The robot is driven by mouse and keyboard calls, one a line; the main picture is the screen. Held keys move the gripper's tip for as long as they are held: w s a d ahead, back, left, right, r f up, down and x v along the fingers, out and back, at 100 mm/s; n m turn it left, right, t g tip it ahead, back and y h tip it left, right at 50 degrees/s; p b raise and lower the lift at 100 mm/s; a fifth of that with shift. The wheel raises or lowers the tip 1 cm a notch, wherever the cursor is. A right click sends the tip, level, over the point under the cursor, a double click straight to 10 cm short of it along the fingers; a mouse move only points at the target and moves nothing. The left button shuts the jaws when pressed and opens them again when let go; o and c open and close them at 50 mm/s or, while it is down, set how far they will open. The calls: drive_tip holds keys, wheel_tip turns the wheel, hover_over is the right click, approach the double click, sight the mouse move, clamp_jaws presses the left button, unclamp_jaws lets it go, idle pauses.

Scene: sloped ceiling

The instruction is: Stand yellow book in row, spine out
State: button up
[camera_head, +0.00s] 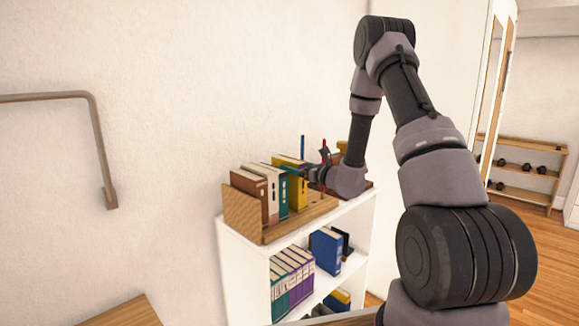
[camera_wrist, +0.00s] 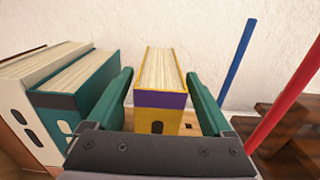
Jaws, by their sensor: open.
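The yellow book (camera_wrist: 159,100) stands upright in the wrist view, its yellow and purple spine facing me. It is between the two green fingers of my gripper (camera_wrist: 160,104), which are open with a gap on each side of the book. In the head view the yellow book (camera_head: 297,187) is at the right end of a row in a wooden book holder (camera_head: 243,212) on top of a white shelf. My gripper (camera_head: 301,172) is at the book there. A teal book (camera_wrist: 85,88) and a white book (camera_wrist: 38,95) stand to its left.
A blue rod (camera_wrist: 237,65) and a red rod (camera_wrist: 287,95) rise to the right of the book. The white bookcase (camera_head: 240,265) has more books on lower shelves, including a blue book (camera_head: 327,251). A wall handrail (camera_head: 98,140) is at the left.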

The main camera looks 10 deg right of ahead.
drive_tip(key=v, duration=0.8)
drive_tip(key=shift+s+d, duration=0.2)
drive_tip(key=shift+s, duration=0.15)
drive_tip(key=s+a+r+n+g+y, duration=0.1)
drive_tip(key=s+a+r+n+g, duration=0.55)
drive_tip(key=s+n, duration=0.2)
drive_tip(key=s+a+r+n+g+y, duration=0.2)
drive_tip(key=s+a+r+n+g, duration=0.5)
drive_tip(key=s, duration=0.3)
drive_tip(key=s+d+r+n+t+h, duration=0.5)
drive_tip(key=s+d+r+n+h, duration=0.3)
drive_tip(key=s+d+h, duration=0.3)
drive_tip(key=shift+s+d+n+t, duration=0.35)
drive_tip(key=shift+s+d+n, duration=0.4)
drive_tip(key=shift+s+d, duration=0.2)
